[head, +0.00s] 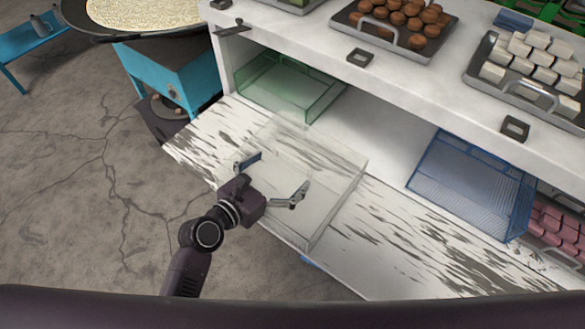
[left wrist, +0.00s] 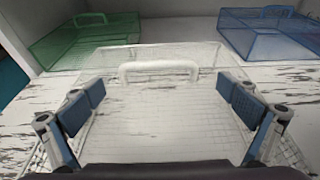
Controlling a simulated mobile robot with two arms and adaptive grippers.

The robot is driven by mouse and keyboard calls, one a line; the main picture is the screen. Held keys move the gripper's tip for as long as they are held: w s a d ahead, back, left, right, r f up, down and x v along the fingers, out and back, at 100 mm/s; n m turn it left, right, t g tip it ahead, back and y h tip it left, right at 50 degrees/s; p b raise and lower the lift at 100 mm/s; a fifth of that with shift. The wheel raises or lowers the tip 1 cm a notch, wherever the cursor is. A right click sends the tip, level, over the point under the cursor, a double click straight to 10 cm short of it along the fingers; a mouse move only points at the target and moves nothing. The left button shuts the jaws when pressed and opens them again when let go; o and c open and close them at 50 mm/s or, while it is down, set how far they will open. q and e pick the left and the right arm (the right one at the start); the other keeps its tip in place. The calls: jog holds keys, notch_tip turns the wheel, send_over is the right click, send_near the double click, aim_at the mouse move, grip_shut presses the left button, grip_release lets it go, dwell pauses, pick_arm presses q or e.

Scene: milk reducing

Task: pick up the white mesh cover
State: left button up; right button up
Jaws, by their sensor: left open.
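The white mesh cover (head: 335,185) is a see-through box shape on the worn white lower shelf board. In the left wrist view, the cover (left wrist: 165,115) shows its white handle (left wrist: 158,68) on top. My left gripper (head: 274,177) is open over the left part of the cover. In the left wrist view its two fingers (left wrist: 165,102) are wide apart, and the handle appears ahead of and between them. Nothing is held. I cannot tell whether the fingers touch the mesh. My right gripper is not in view.
A green mesh cover (head: 285,85) stands behind on the left and a blue mesh cover (head: 470,185) on the right. The upper counter (head: 320,50) overhangs the shelf and carries trays of brown balls (head: 405,22) and white blocks (head: 535,60). A blue stove stand (head: 165,80) is at left.

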aim_at(292, 159)
pick_arm(q)
jog(key=x, duration=0.5)
jog(key=shift+w, duration=0.1)
jog(key=shift+c, duration=0.4)
jog(key=shift+r, duration=0.1)
jog(key=c, duration=1.5)
